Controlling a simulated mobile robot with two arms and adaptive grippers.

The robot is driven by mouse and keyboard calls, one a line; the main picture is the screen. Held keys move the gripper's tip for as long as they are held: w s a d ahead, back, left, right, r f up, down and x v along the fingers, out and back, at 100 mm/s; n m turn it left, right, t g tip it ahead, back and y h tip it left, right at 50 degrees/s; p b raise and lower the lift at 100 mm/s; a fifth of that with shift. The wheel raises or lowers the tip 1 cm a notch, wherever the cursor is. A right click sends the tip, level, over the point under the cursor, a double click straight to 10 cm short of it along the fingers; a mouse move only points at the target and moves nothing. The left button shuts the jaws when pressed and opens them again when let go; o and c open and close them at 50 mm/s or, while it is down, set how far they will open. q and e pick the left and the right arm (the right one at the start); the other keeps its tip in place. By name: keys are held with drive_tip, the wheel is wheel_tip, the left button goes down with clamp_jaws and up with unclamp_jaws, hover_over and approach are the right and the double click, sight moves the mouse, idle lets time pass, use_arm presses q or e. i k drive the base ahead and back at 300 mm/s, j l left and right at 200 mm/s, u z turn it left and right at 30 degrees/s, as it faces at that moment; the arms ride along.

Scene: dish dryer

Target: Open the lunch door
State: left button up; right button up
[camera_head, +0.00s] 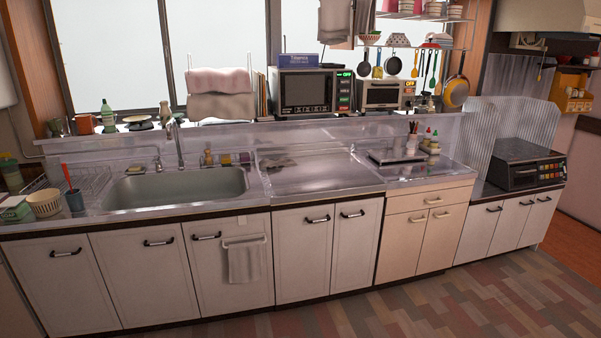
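Neither gripper shows in the head view. Nothing here can be clearly told as the lunch door. A microwave (304,92) with a dark window stands on the shelf behind the counter, its door shut. A small toaster oven (383,95) stands to its right, also shut. A dark appliance (519,167) with coloured buttons sits on the low counter at the far right and looks shut. The white cabinet doors (144,279) under the sink and the beige cabinet doors (420,242) to the right are all shut.
A steel sink (175,189) with a faucet is at the left. A dish rack (83,180), a basket (44,202) and a cup (74,200) stand left of it. A towel (244,263) hangs on a cabinet front. The floor (470,302) in front of the cabinets is clear.

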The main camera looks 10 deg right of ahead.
sight(403, 234)
drive_tip(key=i+l+z, duration=0.2)
drive_tip(key=i+z, duration=0.2)
drive_tip(key=i, duration=0.15)
drive_tip(key=i+z, duration=0.4)
drive_tip(key=i, duration=0.2)
drive_tip(key=i+j+z, duration=0.1)
drive_tip(key=i+z, duration=0.3)
drive_tip(key=i, duration=0.2)
